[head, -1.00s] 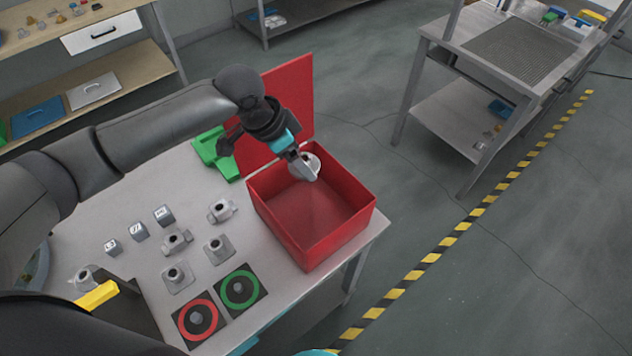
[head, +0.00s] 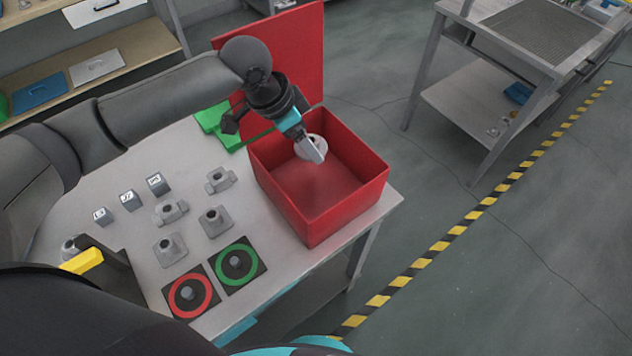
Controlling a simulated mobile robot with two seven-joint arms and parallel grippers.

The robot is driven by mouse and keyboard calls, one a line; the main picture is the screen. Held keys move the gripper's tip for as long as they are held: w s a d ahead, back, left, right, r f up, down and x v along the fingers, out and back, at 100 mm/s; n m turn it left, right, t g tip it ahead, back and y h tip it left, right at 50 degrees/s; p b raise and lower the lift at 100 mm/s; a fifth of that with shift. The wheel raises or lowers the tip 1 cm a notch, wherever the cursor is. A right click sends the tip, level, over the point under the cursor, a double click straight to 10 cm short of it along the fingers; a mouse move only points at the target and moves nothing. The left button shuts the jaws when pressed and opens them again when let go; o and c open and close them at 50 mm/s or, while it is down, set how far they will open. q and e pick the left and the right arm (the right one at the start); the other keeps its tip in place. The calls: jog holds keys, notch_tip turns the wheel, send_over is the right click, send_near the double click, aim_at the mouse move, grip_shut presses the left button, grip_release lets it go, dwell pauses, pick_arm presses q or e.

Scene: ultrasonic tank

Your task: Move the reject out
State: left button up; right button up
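The red box (head: 347,205) stands open at the right end of the table, its lid raised behind it. My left gripper (head: 316,153) reaches over the box's back wall, with its fingers pointing down inside the opening. It appears shut on a light grey metal part (head: 305,146), partly hidden by the fingers; the part is held within the box mouth, above the floor. Several similar grey metal parts stand on the table, among them one near the box (head: 220,180), one in front (head: 215,222) and one further left (head: 170,248). My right gripper is not in view.
A red-ring plate (head: 190,292) and a green-ring plate (head: 238,264) lie at the table's front edge. Small marked blocks (head: 131,200) stand at left, a green object (head: 216,125) behind. A yellow bar (head: 82,261) sits at left. A steel bench (head: 540,45) stands beyond.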

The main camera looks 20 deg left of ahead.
pick_arm(q)
jog(key=shift+f, duration=0.1)
jog(key=o, duration=1.1)
jog(key=shift+o, duration=1)
jog(key=p+v, duration=0.1)
jog(key=v, duration=1.4)
jog(key=shift+s, duration=0.1)
